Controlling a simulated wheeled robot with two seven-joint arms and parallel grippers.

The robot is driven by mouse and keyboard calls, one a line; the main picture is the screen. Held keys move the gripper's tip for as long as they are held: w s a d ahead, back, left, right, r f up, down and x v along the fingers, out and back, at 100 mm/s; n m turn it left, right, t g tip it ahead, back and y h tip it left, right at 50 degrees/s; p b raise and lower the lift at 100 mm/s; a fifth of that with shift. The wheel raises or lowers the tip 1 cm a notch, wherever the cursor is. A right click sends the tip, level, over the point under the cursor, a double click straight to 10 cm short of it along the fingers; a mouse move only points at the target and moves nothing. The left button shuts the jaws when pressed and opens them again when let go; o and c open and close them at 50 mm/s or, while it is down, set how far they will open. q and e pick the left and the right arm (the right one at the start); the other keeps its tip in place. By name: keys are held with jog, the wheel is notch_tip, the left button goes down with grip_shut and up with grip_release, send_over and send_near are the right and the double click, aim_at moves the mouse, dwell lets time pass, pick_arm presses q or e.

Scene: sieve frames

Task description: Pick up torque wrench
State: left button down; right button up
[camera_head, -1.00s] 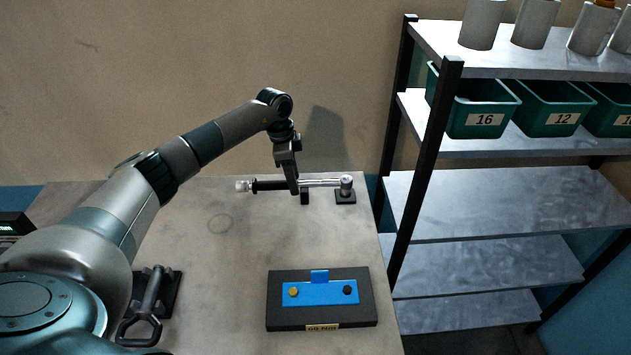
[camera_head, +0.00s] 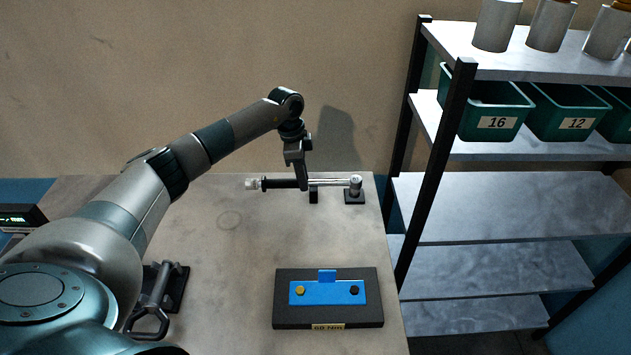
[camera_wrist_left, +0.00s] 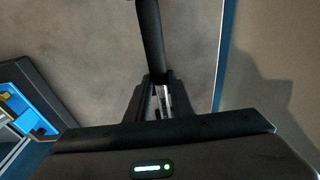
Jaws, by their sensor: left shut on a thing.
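The torque wrench (camera_head: 331,182) lies level at the back of the table, its black grip to the left and its silver head to the right. Its head and shaft are at two small black supports (camera_head: 354,198); I cannot tell whether it touches them. My left gripper (camera_head: 304,187) comes down from above and is shut on the wrench near the inner end of the grip. In the left wrist view the dark grip (camera_wrist_left: 151,38) runs up from between the fingers (camera_wrist_left: 158,108), which hide part of the wrench. My right gripper is not in view.
A black fixture with a blue plate (camera_head: 328,312) sits at the table's front right. A dark holder with a handled tool (camera_head: 160,292) is at the front left, partly behind my arm. A shelf rack (camera_head: 480,205) with green bins stands to the right. The table's middle is clear.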

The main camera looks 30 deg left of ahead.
pick_arm(q)
jog(key=shift+w+r, duration=0.1)
jog(key=shift+r, duration=0.15)
